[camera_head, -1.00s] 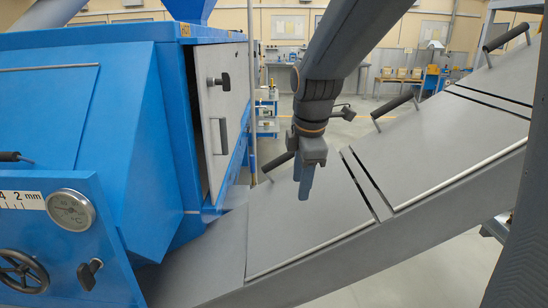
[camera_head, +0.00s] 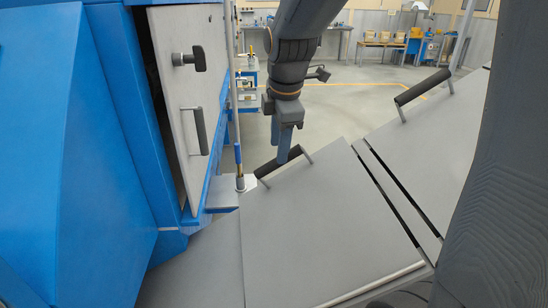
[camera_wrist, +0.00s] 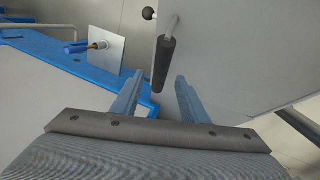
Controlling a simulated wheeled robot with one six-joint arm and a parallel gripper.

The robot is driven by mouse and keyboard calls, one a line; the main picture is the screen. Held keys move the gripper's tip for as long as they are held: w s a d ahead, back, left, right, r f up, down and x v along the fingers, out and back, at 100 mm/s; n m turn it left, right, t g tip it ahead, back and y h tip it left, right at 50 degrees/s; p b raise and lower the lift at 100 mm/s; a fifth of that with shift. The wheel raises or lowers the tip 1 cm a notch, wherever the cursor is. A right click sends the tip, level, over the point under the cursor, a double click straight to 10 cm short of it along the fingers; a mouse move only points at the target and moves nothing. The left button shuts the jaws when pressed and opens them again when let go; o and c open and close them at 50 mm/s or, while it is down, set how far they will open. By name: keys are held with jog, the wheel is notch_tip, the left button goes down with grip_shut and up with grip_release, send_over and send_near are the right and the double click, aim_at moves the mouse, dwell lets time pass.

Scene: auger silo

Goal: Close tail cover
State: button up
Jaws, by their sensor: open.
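The lowest cover (camera_head: 325,225) on the sloping grey auger trough, beside the blue machine, is a flat grey plate. I take it as the tail cover; it looks in line with the trough, but I cannot tell whether it is fully seated. Its black bar handle (camera_head: 279,162) is at the upper left edge. My gripper (camera_head: 284,150) points down at this handle. In the wrist view, the open fingers of my gripper (camera_wrist: 159,77) have the handle (camera_wrist: 162,62) between and just beyond their tips. I cannot tell whether they touch it.
The blue machine (camera_head: 80,160) stands close on the left. Its grey door (camera_head: 193,100), with a knob and a bar handle, is slightly ajar. Another cover (camera_head: 435,130) with a black handle (camera_head: 424,86) lies higher up the trough. Open floor lies behind.

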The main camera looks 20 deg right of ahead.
jog(key=shift+p+x, duration=0.45)
jog(key=shift+x, duration=3.05)
grip_shut()
jog(key=shift+f, duration=0.1)
